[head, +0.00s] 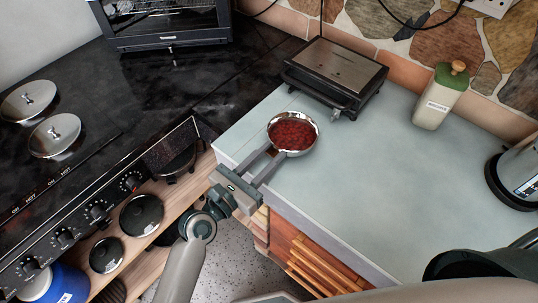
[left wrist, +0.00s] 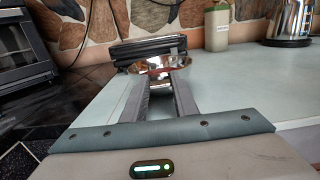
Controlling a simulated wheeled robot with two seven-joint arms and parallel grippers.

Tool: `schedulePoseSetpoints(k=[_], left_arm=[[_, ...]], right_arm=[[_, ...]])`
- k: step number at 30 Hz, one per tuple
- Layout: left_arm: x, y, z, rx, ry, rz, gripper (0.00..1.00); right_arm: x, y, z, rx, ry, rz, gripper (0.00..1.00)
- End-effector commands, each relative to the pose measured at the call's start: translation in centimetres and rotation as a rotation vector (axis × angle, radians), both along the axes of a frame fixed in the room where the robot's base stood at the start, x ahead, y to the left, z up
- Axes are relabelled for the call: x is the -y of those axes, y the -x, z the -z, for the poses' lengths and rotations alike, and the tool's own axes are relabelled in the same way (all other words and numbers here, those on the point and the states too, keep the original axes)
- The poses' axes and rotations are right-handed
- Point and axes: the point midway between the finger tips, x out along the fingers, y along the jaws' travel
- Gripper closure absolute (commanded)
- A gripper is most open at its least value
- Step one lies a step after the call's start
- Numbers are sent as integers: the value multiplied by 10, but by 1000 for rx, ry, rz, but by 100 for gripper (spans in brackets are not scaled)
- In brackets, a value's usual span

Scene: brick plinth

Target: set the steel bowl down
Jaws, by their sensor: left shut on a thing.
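The steel bowl (head: 312,146) is small and shiny, with a red filling inside. It is over the pale countertop (head: 380,170), near its front left part. My left gripper (head: 278,154) reaches in from the front and is shut on the near side of the bowl. In the left wrist view the bowl (left wrist: 150,68) shows at the tips of the fingers (left wrist: 160,84), looking roughly level. I cannot tell whether its base touches the countertop. My right gripper is not in view.
A contact grill (head: 335,72) stands just behind the bowl. A green-and-cream canister (head: 438,98) and a steel kettle (head: 522,165) stand to the right. The stove (head: 90,110) with lids is at left. The countertop right of the bowl is clear.

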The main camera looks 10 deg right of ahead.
Motion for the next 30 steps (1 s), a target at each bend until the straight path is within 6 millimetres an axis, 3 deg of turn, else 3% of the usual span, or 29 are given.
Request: schedulePoseSetpoints(k=[2, 3, 5, 6, 19, 30], left_arm=[[0, 0, 1, 1, 2, -1, 100], [0, 0, 3, 1, -1, 0, 71], [0, 0, 2, 0, 0, 0, 57], [0, 0, 2, 0, 0, 0, 55], [-3, 2, 1, -1, 0, 0, 55], [-42, 33, 3, 0, -2, -1, 55]], right_arm=[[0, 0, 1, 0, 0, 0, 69], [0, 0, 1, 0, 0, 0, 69], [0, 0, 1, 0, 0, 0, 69], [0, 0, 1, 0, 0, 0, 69], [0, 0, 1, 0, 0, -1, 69], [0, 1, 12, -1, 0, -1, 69]])
